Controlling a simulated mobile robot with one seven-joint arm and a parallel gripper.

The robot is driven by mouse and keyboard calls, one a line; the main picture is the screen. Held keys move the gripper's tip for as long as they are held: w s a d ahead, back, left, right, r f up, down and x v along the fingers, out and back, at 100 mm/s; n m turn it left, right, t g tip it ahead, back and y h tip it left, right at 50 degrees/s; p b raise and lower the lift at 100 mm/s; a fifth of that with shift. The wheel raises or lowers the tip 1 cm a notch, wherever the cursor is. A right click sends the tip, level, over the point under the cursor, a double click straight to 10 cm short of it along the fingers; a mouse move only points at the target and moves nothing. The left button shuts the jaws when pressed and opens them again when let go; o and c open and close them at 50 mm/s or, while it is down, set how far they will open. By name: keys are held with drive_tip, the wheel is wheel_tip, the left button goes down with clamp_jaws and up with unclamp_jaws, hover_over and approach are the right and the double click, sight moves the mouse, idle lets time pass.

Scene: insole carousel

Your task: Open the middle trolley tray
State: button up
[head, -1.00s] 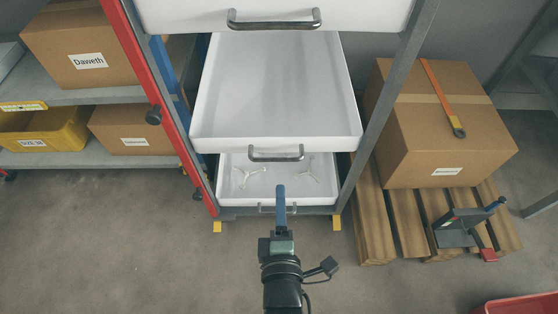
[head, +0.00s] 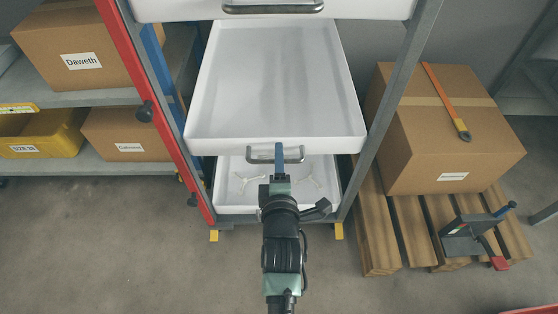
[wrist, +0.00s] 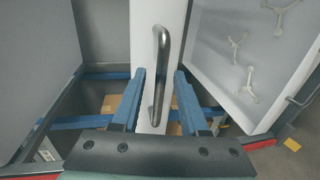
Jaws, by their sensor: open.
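The middle trolley tray (head: 275,85) is white, and its grey, empty-looking inside shows in the head view below the top tray. Its curved metal handle (head: 292,155) is on the front wall. My gripper (head: 279,149) is at this handle in the head view, partly covering it. In the wrist view the handle (wrist: 158,70) stands between the two blue fingers of my open gripper (wrist: 160,76), against the white tray front (wrist: 143,40). Gaps show on both sides of the handle, so the fingers are not closed on it.
The top tray (head: 180,10) is above. The bottom tray (head: 222,195) holds white Y-shaped pieces. Grey trolley posts (head: 385,125) and a red post (head: 160,110) flank the trays. A shelf with boxes is left; a carton (head: 440,140) on a pallet is right. The front floor is clear.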

drive_tip(key=shift+c, duration=0.3)
clamp_jaws()
idle(1.2)
